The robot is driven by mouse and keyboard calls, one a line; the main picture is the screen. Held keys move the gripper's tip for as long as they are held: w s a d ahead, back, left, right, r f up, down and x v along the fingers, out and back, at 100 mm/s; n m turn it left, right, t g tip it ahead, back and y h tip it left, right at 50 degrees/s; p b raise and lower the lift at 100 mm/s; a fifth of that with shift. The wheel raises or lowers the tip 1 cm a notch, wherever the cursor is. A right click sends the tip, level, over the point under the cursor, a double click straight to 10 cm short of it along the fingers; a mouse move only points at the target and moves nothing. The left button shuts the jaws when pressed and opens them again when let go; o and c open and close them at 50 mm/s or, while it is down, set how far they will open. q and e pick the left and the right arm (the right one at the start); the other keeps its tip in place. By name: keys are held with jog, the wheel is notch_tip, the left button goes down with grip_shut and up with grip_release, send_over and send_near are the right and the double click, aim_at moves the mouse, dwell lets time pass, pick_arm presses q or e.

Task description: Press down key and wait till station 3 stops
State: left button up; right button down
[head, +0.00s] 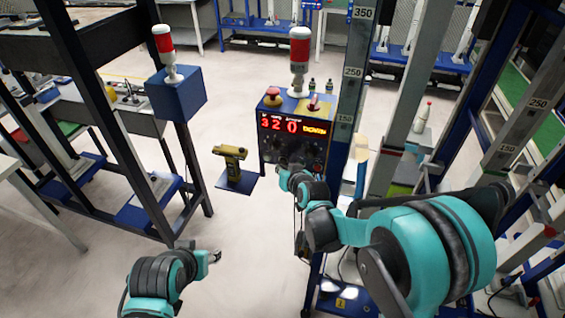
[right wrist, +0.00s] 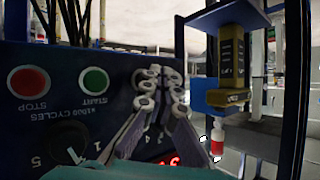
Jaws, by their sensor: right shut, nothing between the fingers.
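The control box (head: 292,128) stands in the middle of the head view, with a lit red display (head: 290,125) that seems to read 320. My right gripper (head: 283,170) is at the lower part of its front panel, shut and empty. In the right wrist view the fingers (right wrist: 160,78) are close to the panel, beside a green START button (right wrist: 95,80) and a red STOP button (right wrist: 29,81), whose labels appear upside down. I cannot tell whether the fingers touch a key; no down key is readable. My left gripper (head: 213,256) is low at the left, its jaws unclear.
A yellow tool (head: 231,165) stands on a blue plate to the left. Frame posts (head: 352,85) rise close at the right. Open floor lies at the left.

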jog(key=shift+s, duration=0.1)
jog(key=s, duration=0.1)
jog(key=s+a, duration=0.1)
jog(key=s, duration=0.2)
jog(key=shift+s+a, duration=0.3)
jog(key=shift+s, duration=0.1)
dwell(0.8)
jog(key=s+d+r+g+h, duration=0.1)
jog(key=s+d+g+h, duration=0.1)
jog(key=s+d, duration=0.7)
jog(key=s+d+r+m+g+h, duration=0.1)
jog(key=s+d, duration=0.7)
jog(key=s, duration=0.9)
jog(key=shift+d+r+g+h, duration=0.4)
jog(key=shift+r+g+h, duration=0.2)
jog(key=shift+g, duration=0.2)
dwell(0.9)
